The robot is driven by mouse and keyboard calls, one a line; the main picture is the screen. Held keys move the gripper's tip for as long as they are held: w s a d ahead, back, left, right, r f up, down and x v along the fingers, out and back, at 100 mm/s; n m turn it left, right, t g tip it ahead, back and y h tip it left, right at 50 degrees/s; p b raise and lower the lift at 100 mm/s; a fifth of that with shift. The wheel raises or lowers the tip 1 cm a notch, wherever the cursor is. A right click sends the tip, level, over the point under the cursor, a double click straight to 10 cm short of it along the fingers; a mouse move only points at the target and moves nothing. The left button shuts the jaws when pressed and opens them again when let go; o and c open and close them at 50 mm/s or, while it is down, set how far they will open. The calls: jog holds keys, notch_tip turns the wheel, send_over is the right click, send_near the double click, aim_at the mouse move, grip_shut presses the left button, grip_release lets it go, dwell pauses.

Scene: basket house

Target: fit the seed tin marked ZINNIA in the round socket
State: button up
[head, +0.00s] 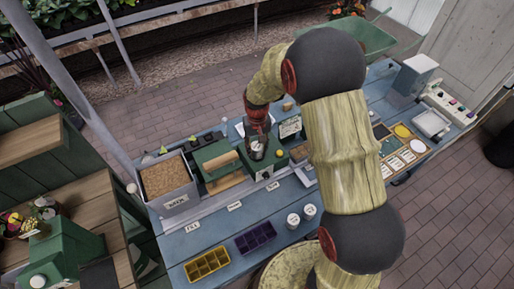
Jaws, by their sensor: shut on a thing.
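My gripper (257,138) points down over the workbench and is shut on a small pale tin (256,150). The tin is above or at the top of a green box (262,168); I cannot tell whether it touches it. Its marking is too small to read. Two white tins (293,220) (309,211) stand on the blue bench top in front, their labels also unreadable. No round socket can be made out clearly; the gripper and tin cover part of the green box's top.
The blue bench (205,238) holds a soil bin (168,180) at left, a yellow tray (207,264) and a purple tray (255,238) in front. A board with cards (412,158) lies at right. A green stand with a wooden roller (220,162) is close left of the gripper.

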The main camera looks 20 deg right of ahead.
jog(key=shift+f, duration=0.1)
jog(key=o, duration=1.2)
jog(key=shift+o, duration=0.2)
jog(key=o, duration=0.4)
jog(key=shift+o, duration=0.4)
jog(key=shift+r+p, duration=2.45)
jog(key=shift+r, duration=1.6)
